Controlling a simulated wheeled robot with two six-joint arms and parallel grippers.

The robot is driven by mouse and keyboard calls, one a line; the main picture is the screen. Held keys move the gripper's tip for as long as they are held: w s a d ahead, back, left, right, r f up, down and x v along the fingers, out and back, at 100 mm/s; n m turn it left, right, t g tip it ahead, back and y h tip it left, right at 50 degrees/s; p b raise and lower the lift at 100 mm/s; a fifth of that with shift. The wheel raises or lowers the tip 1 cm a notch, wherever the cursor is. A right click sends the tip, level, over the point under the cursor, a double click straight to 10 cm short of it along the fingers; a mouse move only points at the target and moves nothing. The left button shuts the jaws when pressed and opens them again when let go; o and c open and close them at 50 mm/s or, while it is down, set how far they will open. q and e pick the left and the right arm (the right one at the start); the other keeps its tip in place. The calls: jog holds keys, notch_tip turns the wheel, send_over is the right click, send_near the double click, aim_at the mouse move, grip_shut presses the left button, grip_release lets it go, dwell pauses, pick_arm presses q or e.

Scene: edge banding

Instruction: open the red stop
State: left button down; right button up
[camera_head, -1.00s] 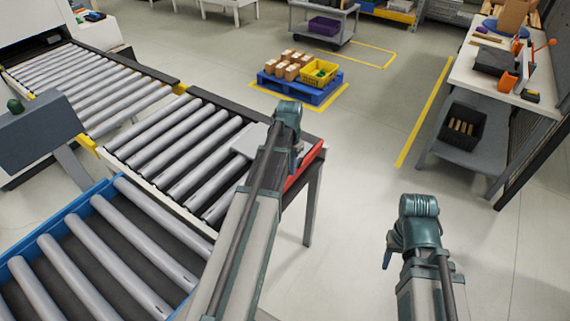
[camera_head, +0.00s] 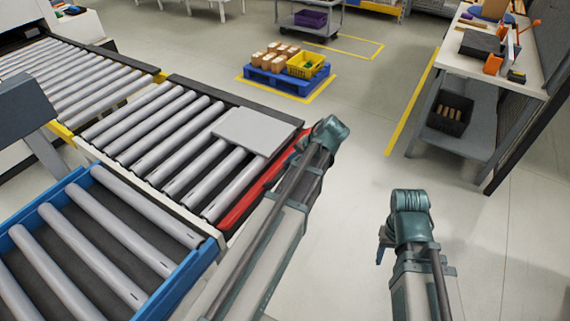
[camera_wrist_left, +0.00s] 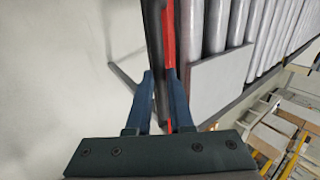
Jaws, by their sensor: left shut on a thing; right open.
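The red stop (camera_head: 250,193) is a long narrow bar along the near right end of the roller conveyor (camera_head: 165,125). A flat grey panel (camera_head: 253,131) lies on the rollers beside it. My left gripper (camera_head: 303,150) is at the far end of the stop, with its fingertips largely hidden by my wrist. My right gripper (camera_head: 383,246) is open and empty over the floor, away from the conveyor.
A blue-rimmed roller section (camera_head: 206,262) is at the lower left. A blue pallet (camera_head: 292,80) with boxes and a yellow crate (camera_head: 305,63) stands on the floor beyond. A workbench (camera_head: 480,75) is at the right. The floor between is clear.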

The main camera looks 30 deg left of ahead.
pick_arm(q)
jog(key=d+f+y+b, duration=0.3)
jog(key=d+f+b, duration=0.2)
jog(key=f+b, duration=0.4)
jog(key=shift+s+d+f+y+b, duration=0.2)
jog(key=shift+s+f+y+b, duration=0.15)
jog(key=shift+b, duration=1.6)
jog(key=shift+w, duration=0.1)
jog(key=c, duration=0.8)
grip_release()
jog(key=shift+t, duration=0.3)
jog(key=shift+r, duration=0.1)
